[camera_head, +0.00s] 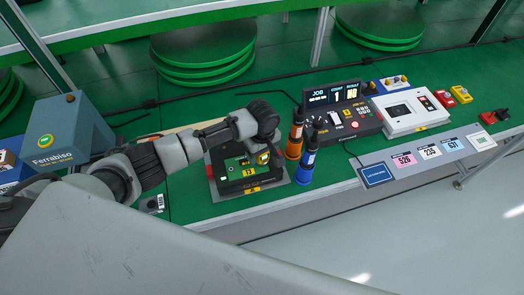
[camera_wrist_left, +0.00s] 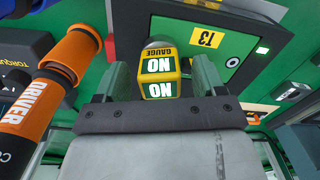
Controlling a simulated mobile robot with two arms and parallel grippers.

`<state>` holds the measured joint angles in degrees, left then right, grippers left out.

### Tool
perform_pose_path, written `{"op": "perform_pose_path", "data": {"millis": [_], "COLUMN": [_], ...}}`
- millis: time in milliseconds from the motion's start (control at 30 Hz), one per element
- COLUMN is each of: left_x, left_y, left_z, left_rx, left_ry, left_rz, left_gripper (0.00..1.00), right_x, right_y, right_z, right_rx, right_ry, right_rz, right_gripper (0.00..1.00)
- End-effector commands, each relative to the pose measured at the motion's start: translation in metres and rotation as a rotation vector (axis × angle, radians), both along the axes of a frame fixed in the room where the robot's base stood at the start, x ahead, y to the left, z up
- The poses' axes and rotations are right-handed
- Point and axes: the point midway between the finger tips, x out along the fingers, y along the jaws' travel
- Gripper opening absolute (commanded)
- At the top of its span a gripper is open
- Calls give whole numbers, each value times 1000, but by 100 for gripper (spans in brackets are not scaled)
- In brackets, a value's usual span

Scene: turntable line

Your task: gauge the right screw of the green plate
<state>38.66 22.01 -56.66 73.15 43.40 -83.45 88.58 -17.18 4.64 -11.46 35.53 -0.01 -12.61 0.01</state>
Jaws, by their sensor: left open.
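The green plate (camera_head: 236,172), marked T3, lies in a black fixture (camera_head: 226,187) on the green bench; it also shows in the wrist view (camera_wrist_left: 221,54). A yellow gauge (camera_head: 263,158) with a white-on-green NO GAUGE label stands at the plate's right side; it also shows in the wrist view (camera_wrist_left: 160,85). My left gripper (camera_head: 264,146) is above the gauge, with its open jaws on either side of it. Narrow gaps show between jaws and gauge in the wrist view. The right screw cannot be made out. My right gripper is not in view.
An orange driver (camera_head: 294,140) and a blue driver (camera_head: 308,158) stand close to the fixture's right. Behind them are a control panel (camera_head: 345,122) and a JOB display (camera_head: 333,94). A blue-grey Ferrabiso box (camera_head: 60,135) stands at the left. Number cards lie at the front right.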

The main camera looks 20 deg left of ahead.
Motion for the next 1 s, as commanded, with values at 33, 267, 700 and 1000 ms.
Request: {"op": "perform_pose_path", "data": {"millis": [33,267,700,1000], "left_x": [0,0,1,0], "left_y": [0,0,0,0], "left_z": [0,25,101,108], "left_rx": [1,-3,-1,0], "left_ry": [1,-3,-3,0], "left_rz": [0,-2,0,0], "left_gripper": [70,70,70,70], "right_x": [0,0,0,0], "right_y": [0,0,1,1], "right_z": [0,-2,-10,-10], "right_rx": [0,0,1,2], "right_ry": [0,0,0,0], "right_rz": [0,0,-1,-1], "right_gripper": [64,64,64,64]}}
